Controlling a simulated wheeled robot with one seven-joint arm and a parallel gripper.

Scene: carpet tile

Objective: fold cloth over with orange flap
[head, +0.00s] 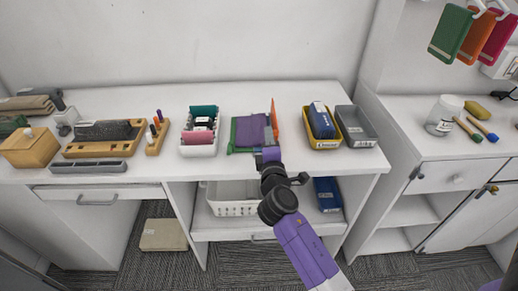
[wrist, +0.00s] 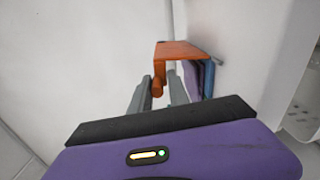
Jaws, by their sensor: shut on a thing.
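The cloth (head: 250,130) lies on the white worktop in the middle of the head view, with a purple face and green edges. Its orange flap (head: 274,118) stands up at the cloth's right side. In the wrist view the orange flap (wrist: 185,50) spreads above my fingers, and a narrow orange end hangs between them. My gripper (wrist: 160,92) is shut on this orange flap. Purple and blue layers (wrist: 199,80) show just right of the fingers. In the head view my gripper (head: 271,153) is at the cloth's front right, and my wrist hides part of that corner.
Left of the cloth is a white tray (head: 184,147) with rolled cloths. To the right are a yellow bin (head: 323,145) holding a blue item and a grey bin (head: 371,143). A white basket (head: 225,208) sits on the shelf below. The worktop's front edge is close.

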